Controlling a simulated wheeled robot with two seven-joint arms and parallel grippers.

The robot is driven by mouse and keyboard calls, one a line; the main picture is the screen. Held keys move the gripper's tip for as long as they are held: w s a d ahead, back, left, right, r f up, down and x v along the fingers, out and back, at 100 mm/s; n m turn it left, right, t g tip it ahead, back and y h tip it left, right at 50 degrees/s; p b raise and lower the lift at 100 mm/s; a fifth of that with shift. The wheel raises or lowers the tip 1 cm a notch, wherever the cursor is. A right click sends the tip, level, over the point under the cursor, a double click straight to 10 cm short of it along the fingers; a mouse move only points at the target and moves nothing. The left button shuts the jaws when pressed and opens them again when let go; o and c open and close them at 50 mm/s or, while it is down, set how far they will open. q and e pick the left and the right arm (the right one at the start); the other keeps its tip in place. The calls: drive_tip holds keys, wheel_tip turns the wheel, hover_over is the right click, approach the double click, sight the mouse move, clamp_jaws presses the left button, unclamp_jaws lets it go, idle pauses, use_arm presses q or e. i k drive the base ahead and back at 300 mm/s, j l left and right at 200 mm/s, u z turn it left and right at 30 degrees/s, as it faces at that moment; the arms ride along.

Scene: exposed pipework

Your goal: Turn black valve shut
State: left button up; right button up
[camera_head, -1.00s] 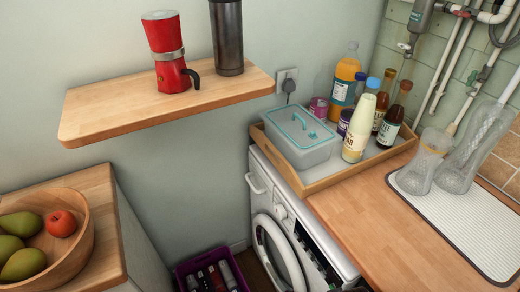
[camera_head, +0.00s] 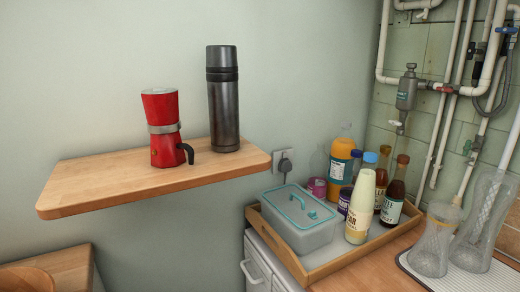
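The pipework (camera_head: 446,120) runs up the tiled wall at the right of the head view, with white pipes and several fittings. A blue valve handle (camera_head: 507,31) sits near the top right edge. A small red handle (camera_head: 445,90) is beside a grey cylindrical fitting (camera_head: 407,90), which has a small white tap (camera_head: 397,125) below it. Neither of my grippers is in view.
A wooden shelf (camera_head: 110,190) holds a red moka pot (camera_head: 162,115) and a dark flask (camera_head: 223,105). Below the pipes, a wooden tray (camera_head: 330,267) carries bottles and a lidded box (camera_head: 298,220). Clear glass vessels (camera_head: 434,240) stand on a white mat at the right.

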sight(471, 50)
drive_tip(key=z, duration=1.25)
